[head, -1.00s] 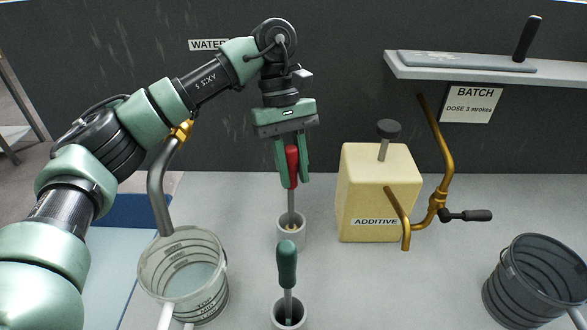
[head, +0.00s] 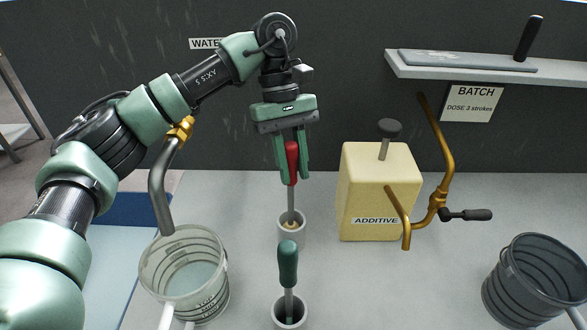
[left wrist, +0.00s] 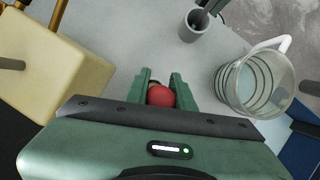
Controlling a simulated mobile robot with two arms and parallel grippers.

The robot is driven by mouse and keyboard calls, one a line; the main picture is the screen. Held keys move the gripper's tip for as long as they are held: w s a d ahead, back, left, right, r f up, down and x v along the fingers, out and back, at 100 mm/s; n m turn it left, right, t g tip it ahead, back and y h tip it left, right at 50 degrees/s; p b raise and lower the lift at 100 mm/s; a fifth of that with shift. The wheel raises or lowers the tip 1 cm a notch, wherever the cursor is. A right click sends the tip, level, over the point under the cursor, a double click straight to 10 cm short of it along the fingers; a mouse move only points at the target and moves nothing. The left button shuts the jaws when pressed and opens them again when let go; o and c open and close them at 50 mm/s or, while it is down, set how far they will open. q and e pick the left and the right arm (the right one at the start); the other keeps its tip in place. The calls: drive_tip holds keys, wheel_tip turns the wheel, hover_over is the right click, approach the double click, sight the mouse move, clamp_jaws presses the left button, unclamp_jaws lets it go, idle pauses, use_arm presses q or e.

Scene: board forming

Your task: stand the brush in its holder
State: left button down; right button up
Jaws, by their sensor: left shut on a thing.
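My left gripper (head: 292,172) points down with its fingers shut on the red handle of the brush (head: 292,150). The brush hangs about upright, and its thin grey shaft runs down to the mouth of a pale round holder (head: 291,240). A tan lower end shows within the holder's rim; how deep it sits I cannot tell. In the left wrist view the red handle end (left wrist: 161,96) sits between the fingers, and the holder under it is hidden. My right gripper is not in view.
A green-handled tool (head: 288,262) stands in a second holder (head: 290,314) in front. A clear pail (head: 160,272) is at left under the water spout, a yellow additive box (head: 375,215) at right. A dark pail (head: 535,290) stands far right, below a wall shelf (head: 480,72).

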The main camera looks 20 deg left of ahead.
sight(294, 145)
use_arm(q)
drive_tip(key=shift+w+r+p, duration=0.25)
drive_tip(key=shift+r+p, duration=0.05)
drive_tip(key=shift+r, duration=0.25)
drive_tip(key=shift+w+r+p, duration=0.2)
drive_tip(key=shift+r+p, duration=0.05)
drive_tip(key=shift+r, duration=0.25)
drive_tip(key=shift+s+r+p, duration=0.15)
drive_tip(key=shift+r+p, duration=1.4)
drive_tip(key=shift+r, duration=1.2)
